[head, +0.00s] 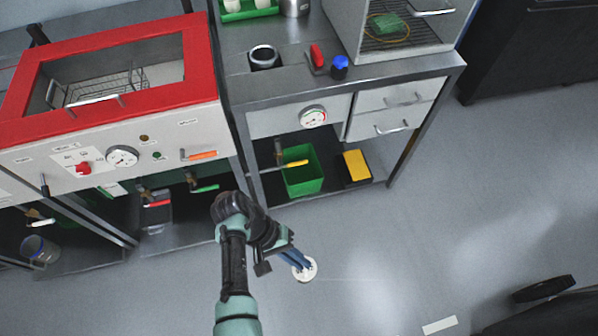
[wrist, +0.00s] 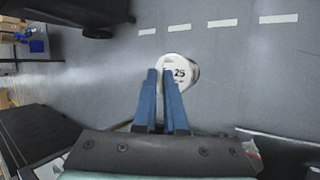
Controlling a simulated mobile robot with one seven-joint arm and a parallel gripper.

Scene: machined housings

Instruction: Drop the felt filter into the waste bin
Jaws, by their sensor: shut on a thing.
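A white round disc marked "25", which looks like the felt filter (wrist: 191,60), is held at the tips of my gripper (wrist: 164,72). In the head view the felt filter (head: 307,273) shows beyond the blue fingers of my gripper (head: 300,263), over the open floor in front of the benches. My gripper is shut on it. A green open-topped bin (head: 304,180), seemingly the waste bin, stands on the low shelf under the right bench, apart from my gripper. A yellow-handled valve hangs in front of part of it.
A yellow-topped black box (head: 355,168) stands right of the green bin. The bench top (head: 405,72) and its drawers overhang the shelf. A red-framed cabinet (head: 205,85) stands at left. The floor (head: 400,235) at right is largely clear.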

